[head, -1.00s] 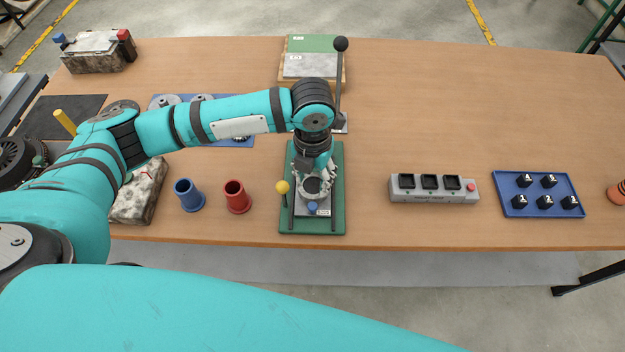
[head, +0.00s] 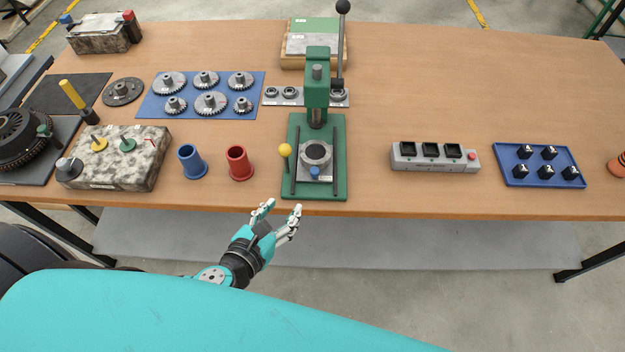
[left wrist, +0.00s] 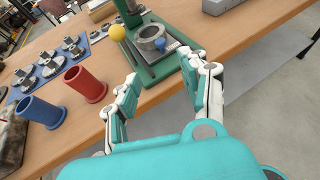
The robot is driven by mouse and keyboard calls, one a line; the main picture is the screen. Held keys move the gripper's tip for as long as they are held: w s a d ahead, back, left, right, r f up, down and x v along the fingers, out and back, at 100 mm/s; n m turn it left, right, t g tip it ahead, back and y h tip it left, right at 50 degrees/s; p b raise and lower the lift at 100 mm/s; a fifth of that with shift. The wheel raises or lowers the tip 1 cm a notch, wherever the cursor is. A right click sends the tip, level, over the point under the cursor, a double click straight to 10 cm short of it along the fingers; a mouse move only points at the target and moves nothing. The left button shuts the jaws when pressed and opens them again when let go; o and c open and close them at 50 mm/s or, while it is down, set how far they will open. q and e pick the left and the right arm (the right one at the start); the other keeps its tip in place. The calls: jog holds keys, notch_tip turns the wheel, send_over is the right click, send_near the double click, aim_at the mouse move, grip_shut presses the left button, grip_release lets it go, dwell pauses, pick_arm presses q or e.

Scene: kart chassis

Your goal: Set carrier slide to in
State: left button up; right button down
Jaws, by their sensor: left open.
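The carrier slide (head: 314,173) is a grey plate with a round ring-shaped part on it and a blue knob (head: 315,171) at its front. It sits between two dark rails on the green press base (head: 341,192), in front of the press column (head: 317,85). The slide also shows in the left wrist view (left wrist: 160,50). My left gripper (head: 277,207) is open and empty, in front of the table edge, below and left of the press. In the left wrist view its fingers (left wrist: 165,92) are spread towards the press base. My right gripper is not in view.
A yellow ball-topped lever (head: 285,151) stands at the press base's left side. A black-knobbed lever (head: 341,45) rises behind. Red (head: 239,164) and blue (head: 191,162) cups stand to the left. A grey block with sockets (head: 433,158) is to the right, with clear table between.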

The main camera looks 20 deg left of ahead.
aim_at(314, 170)
pick_arm(q)
jog(key=p+x, duration=0.1)
jog(key=x, duration=1.5)
jog(key=shift+w+d+p, duration=0.1)
jog(key=shift+w+p, duration=0.2)
jog(key=shift+p, duration=0.05)
jog(key=shift+w+f, duration=0.2)
jog(key=shift+w, duration=0.15)
grip_shut()
